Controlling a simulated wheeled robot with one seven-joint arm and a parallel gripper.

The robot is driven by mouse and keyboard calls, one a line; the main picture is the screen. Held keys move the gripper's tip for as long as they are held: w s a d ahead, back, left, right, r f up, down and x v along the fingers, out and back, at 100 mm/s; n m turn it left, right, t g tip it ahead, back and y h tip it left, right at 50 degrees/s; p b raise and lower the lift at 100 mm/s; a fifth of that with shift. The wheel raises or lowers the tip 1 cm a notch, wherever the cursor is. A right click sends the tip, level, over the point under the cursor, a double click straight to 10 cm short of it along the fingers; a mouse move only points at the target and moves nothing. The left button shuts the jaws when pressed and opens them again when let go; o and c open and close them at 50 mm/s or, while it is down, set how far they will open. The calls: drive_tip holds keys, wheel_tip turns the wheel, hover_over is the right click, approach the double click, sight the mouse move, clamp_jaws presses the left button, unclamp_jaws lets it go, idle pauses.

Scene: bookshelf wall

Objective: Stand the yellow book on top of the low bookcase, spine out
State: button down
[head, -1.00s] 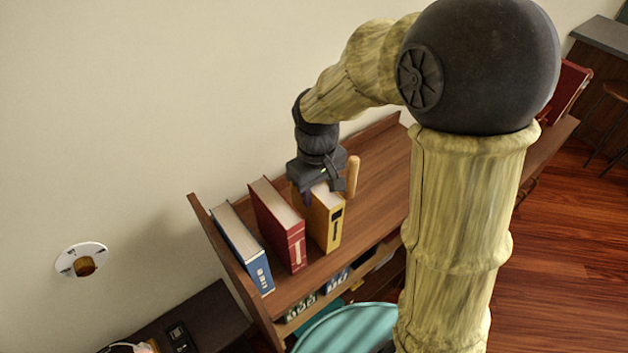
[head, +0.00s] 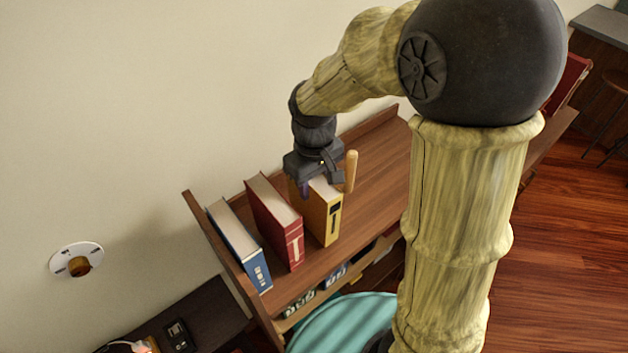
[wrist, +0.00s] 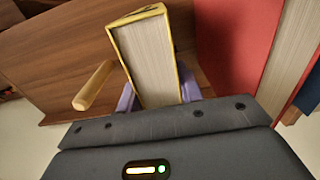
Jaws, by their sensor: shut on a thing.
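The yellow book (head: 329,222) stands upright on top of the low bookcase (head: 376,170), to the right of a red book. Its spine, with a dark label, faces the front edge. My gripper (head: 318,186) is above the book and shut on its upper rear part. In the wrist view the yellow book (wrist: 155,60) sits between the two purple fingers, its page block facing the camera. Whether its bottom edge touches the shelf top is hard to tell.
A red book (head: 278,225) and a blue book (head: 241,247) stand to the left, beside the raised end panel (head: 225,255). A wooden peg (head: 351,171) stands close right of my gripper. The top is clear farther right. A teal round seat (head: 345,325) is in front.

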drive_tip(key=shift+a, duration=0.25)
drive_tip(key=shift+s+f, duration=0.1)
drive_tip(key=shift+f, duration=0.1)
drive_tip(key=c, duration=0.8)
unclamp_jaws()
drive_tip(key=shift+d, duration=0.1)
drive_tip(key=shift+c, duration=0.2)
drive_tip(key=shift+r, duration=0.2)
wheel_tip(320, 180, up, 17)
drive_tip(key=b, duration=0.2)
